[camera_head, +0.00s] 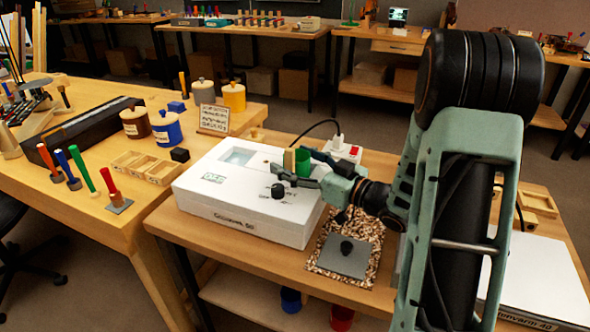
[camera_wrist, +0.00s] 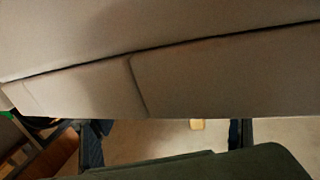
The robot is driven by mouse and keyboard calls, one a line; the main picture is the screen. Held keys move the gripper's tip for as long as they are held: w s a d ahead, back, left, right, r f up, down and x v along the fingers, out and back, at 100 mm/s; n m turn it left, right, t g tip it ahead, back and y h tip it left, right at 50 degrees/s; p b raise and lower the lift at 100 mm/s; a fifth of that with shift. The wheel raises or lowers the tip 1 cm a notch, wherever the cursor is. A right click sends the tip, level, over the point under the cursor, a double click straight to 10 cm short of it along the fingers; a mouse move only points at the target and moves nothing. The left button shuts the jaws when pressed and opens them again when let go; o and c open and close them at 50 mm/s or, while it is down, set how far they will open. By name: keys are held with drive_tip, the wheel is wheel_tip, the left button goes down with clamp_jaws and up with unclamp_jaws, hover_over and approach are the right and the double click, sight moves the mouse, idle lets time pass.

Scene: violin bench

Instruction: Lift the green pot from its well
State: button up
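The green pot (camera_head: 303,162) shows at the back right of the top of a white glue warmer box (camera_head: 240,220). It is partly hidden by my gripper, so I cannot tell how deep it sits. My gripper (camera_head: 295,166) reaches in from the right with its fingers spread around the pot in the picture; contact cannot be seen. In the wrist view, my two dark fingers (camera_wrist: 165,142) stand wide apart and no pot shows clearly between them. A small tan upright piece (camera_head: 289,160) is just left of the pot.
A white switch unit with a red button (camera_head: 353,150) stands behind. A speckled mat (camera_head: 325,264) with a grey plate lies right of the box. Jars and coloured tools crowd the left bench (camera_head: 110,238).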

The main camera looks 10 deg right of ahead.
drive_tip(key=c, duration=0.9)
drive_tip(key=shift+c, duration=0.7)
